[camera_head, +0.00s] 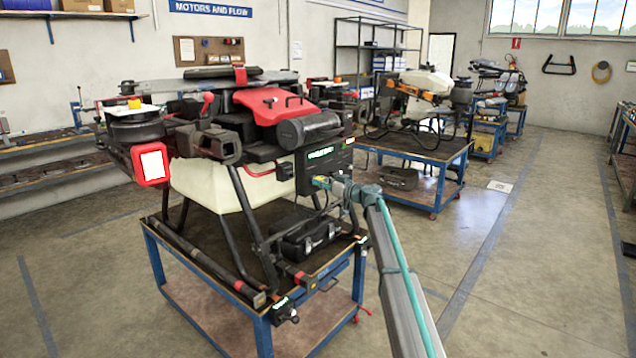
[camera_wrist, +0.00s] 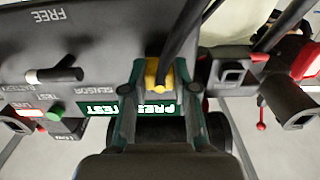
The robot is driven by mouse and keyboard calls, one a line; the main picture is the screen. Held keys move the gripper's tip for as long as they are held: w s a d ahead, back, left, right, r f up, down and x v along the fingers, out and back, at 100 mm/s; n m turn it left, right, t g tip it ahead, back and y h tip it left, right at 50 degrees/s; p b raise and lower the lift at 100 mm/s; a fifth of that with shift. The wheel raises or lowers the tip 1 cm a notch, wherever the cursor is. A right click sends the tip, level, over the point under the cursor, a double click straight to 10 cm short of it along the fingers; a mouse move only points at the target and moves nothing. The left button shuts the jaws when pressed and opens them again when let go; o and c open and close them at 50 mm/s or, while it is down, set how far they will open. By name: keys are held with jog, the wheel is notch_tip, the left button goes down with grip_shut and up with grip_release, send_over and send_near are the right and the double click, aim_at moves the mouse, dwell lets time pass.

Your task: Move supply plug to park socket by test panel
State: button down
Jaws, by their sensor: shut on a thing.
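The supply plug, with a yellow body (camera_wrist: 153,74) and a black cable, is between my gripper's fingertips (camera_wrist: 157,88) in the wrist view. My gripper is shut on it, close against the dark test panel (camera_wrist: 100,52). Whether the plug sits in a socket is hidden by the fingers. The panel carries a green display and upside-down lettering such as FREE, TEST and SENSOR. In the head view my gripper (camera_head: 325,184) is at the lower part of the test panel (camera_head: 322,162) on the drone's side. I cannot make out the park socket.
A black-and-white connector (camera_wrist: 55,75) and a green button (camera_wrist: 55,111) are on the panel beside my gripper. The drone (camera_head: 250,110) stands on a blue-framed cart (camera_head: 262,335). A black case (camera_head: 305,238) lies below the panel.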

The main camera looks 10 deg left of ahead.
jog(key=shift+d, duration=0.15)
jog(key=shift+b+v, duration=1.75)
jog(key=shift+v, duration=1.15)
